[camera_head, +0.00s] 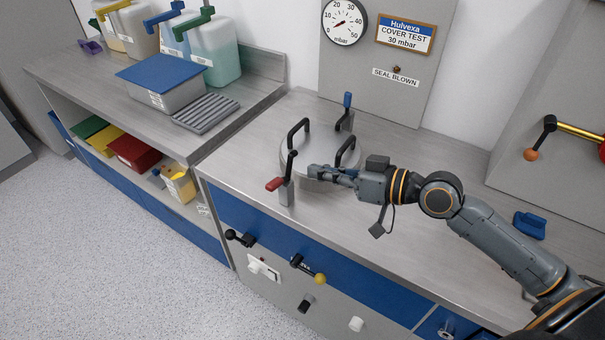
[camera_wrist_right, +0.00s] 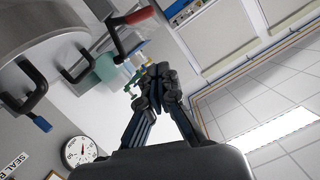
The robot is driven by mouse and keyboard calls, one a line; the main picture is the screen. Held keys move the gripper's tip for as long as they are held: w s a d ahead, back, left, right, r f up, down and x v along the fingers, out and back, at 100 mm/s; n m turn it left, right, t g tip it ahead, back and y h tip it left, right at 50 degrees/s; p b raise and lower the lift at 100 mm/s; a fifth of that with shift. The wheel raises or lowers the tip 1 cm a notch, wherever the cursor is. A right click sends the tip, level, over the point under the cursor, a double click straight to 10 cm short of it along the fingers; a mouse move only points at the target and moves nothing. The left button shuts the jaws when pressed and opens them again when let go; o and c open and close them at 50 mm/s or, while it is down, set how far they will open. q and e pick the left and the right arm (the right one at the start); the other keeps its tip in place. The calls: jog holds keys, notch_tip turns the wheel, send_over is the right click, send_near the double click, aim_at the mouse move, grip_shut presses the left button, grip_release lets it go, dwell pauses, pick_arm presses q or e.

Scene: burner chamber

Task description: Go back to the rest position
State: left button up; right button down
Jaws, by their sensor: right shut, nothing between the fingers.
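My right gripper (camera_head: 320,171) is shut and empty. In the head view it is held level at the front of the round metal lid (camera_head: 308,161), close to the upright lever with the red grip (camera_head: 276,184). I cannot tell from the picture whether it touches the lid. In the right wrist view the closed fingertips (camera_wrist_right: 160,75) meet, with nothing between them. The red-grip lever (camera_wrist_right: 138,15) and the lid's black handles (camera_wrist_right: 72,66) show at the upper left there. My left gripper is not in view.
A lever with a blue grip (camera_head: 347,100) stands behind the lid. A gauge (camera_head: 344,21) hangs on the back panel. Knobs and a yellow-tipped lever (camera_head: 320,278) stick out of the front panel. A blue object (camera_head: 528,226) lies on the bare counter at right.

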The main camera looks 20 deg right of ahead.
jog(key=s+a+f+g+h, duration=0.35)
jog(key=s+f, duration=0.75)
jog(key=f, duration=0.4)
jog(key=s+d+f+m+g+h, duration=0.35)
jog(key=s+f+h, duration=0.35)
jog(key=s, duration=0.5)
notch_tip(320, 180, down, 25)
jog(key=n+g, duration=0.1)
jog(key=g, duration=0.1)
jog(key=s+d+f, duration=0.1)
jog(key=s+f, duration=0.7)
jog(key=s+d+f+g, duration=0.1)
jog(key=s+d+f, duration=0.1)
jog(key=s+f, duration=0.7)
jog(key=shift+s+d+f, duration=0.15)
jog(key=shift+s+d, duration=0.1)
jog(key=shift+n, duration=0.25)
